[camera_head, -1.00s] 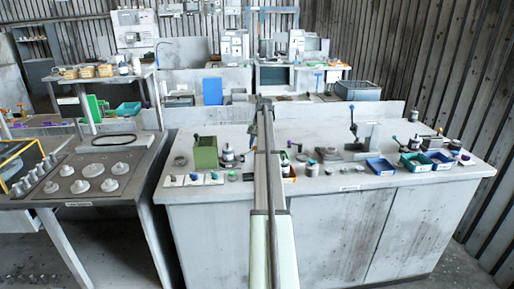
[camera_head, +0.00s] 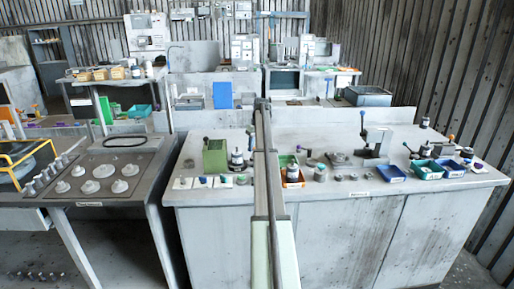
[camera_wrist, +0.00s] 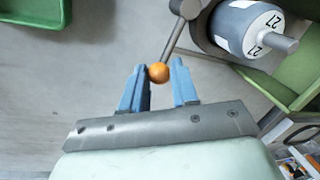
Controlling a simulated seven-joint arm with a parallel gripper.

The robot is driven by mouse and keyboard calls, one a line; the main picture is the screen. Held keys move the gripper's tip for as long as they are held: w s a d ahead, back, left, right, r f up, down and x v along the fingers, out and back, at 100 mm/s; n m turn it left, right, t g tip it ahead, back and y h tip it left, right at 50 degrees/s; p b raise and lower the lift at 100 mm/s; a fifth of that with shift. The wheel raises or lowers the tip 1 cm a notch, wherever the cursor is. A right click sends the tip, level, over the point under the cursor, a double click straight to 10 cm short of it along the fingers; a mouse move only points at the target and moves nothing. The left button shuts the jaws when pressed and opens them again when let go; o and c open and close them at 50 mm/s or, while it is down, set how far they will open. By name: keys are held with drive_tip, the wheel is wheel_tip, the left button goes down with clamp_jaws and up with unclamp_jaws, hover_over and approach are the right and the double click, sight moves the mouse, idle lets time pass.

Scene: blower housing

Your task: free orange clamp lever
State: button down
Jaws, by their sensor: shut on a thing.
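In the wrist view, the orange clamp lever shows as a round orange knob (camera_wrist: 159,73) on a thin grey rod. The rod runs up and right to a dark pivot beside a grey cylinder (camera_wrist: 238,22) with a white label marked 27. My gripper (camera_wrist: 158,73) has two blue fingers, one on each side of the knob, and is shut on it at the fingertips. In the head view my arm reaches straight over the bench (camera_head: 330,190). It hides its own gripper, and I cannot make out the lever there.
In the head view, a green box (camera_head: 215,157) is left of my arm. Blue and teal bins (camera_head: 428,170) and a stand (camera_head: 376,142) are to the right.

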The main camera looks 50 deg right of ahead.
drive_tip(key=shift+a+n, duration=0.2)
drive_tip(key=shift+n, duration=0.5)
drive_tip(key=shift+w, duration=0.1)
drive_tip(key=c, duration=0.9)
unclamp_jaws()
drive_tip(key=shift+w, duration=0.15)
drive_tip(key=shift+o, duration=0.2)
wheel_tip(320, 180, up, 14)
drive_tip(key=d, duration=0.2)
drive_tip(key=shift+s+d+f, duration=0.2)
drive_tip(key=shift+s+d, duration=0.05)
drive_tip(key=shift+d, duration=0.05)
